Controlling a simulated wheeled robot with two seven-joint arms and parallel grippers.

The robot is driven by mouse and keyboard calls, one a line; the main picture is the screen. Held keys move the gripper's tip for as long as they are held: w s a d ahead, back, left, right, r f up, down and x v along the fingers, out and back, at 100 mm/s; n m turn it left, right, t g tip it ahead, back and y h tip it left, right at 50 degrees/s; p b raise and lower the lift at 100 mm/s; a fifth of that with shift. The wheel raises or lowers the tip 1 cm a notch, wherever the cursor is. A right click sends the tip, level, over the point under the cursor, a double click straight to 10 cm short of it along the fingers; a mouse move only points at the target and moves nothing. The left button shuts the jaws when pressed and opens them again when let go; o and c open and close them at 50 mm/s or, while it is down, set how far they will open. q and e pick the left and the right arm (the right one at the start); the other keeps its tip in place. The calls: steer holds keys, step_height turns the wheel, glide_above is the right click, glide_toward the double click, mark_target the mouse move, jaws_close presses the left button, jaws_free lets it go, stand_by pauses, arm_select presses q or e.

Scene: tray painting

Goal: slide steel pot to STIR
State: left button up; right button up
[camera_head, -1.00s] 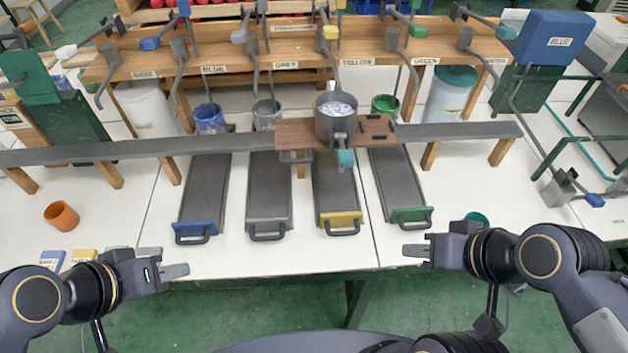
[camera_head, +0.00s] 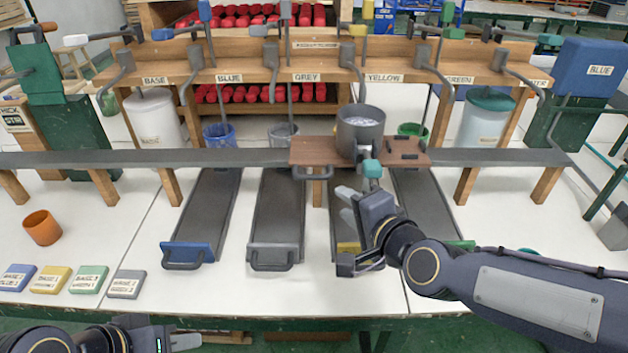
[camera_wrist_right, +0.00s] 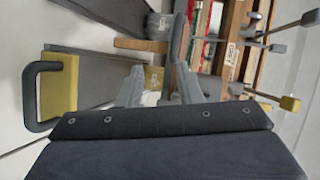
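The steel pot (camera_head: 361,130) stands upright on a brown wooden carriage (camera_head: 312,150) on the long grey rail, in front of the YELLOW label. Its handle ends in a teal grip (camera_head: 372,168) pointing toward me. My right gripper (camera_head: 346,204) is just below and in front of the pot handle, over the yellow-fronted tray. Its fingers are apart and empty; the right wrist view shows the gap between them (camera_wrist_right: 158,87). My left gripper (camera_head: 186,342) is at the bottom left edge, mostly cut off. I see no STIR label.
The grey rail (camera_head: 230,157) crosses the bench. Long trays with blue (camera_head: 188,254), grey (camera_head: 274,256) and yellow fronts lie below it. An orange cup (camera_head: 42,228) and several labelled blocks (camera_head: 88,279) sit at left. Valve levers hang from the wooden shelf (camera_head: 235,75).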

mark_target(315, 178)
steer(key=w+a+m, duration=0.1)
steer(key=w+a, duration=0.1)
steer(key=w, duration=0.1)
steer(key=w+a+m+t, duration=0.1)
steer(key=w+a, duration=0.1)
steer(key=w, duration=0.1)
steer(key=w+a+f+m, duration=0.1)
steer(key=w+a, duration=0.1)
steer(key=w, duration=0.1)
steer(key=shift+w+t+h, duration=0.25)
steer(key=shift+t+h, duration=0.05)
steer(key=shift+c, duration=0.3)
jaws_close()
